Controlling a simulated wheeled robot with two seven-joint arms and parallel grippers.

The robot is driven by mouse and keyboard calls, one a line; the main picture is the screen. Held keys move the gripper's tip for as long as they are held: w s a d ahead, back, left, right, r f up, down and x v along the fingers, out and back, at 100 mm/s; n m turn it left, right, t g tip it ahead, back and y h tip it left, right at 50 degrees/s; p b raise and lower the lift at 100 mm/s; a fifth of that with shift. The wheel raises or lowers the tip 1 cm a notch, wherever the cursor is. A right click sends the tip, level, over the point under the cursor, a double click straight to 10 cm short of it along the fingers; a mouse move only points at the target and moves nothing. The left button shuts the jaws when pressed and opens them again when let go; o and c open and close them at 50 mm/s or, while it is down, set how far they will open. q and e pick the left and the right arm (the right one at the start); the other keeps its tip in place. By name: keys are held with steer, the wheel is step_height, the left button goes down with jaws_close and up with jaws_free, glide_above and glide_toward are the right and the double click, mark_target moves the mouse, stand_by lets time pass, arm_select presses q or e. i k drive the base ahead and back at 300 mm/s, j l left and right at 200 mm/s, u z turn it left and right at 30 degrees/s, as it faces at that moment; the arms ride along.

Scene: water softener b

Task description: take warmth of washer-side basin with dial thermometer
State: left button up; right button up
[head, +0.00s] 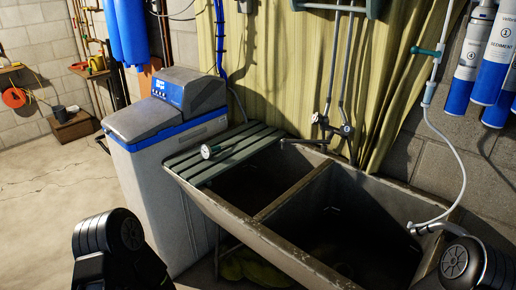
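A dial thermometer (207,152) with a round pale face lies on the green slatted board (222,157), its thin stem pointing right. The board rests across the left part of a grey double basin. A divider (292,190) splits the basin into a left compartment (246,187), partly covered by the board, and an open right compartment (345,232). Both interiors are dark, and I cannot tell the water level. No washer is clearly visible. Black rounded parts of my arms show at the lower left and lower right; neither gripper can be seen.
A grey and blue water softener (168,130) stands left of the basin. A faucet (330,125) is above the basin's back rim. A white hose (458,165) hangs at the right, beside blue filter cylinders (497,65). The concrete floor (50,190) at left is clear.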

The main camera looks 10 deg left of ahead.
mark_target(205, 152)
steer(key=i+j+z, duration=0.1)
steer(key=j+z, duration=0.25)
steer(key=i+j+z, duration=0.1)
steer(key=j+z, duration=0.75)
steer(key=j, duration=1.05)
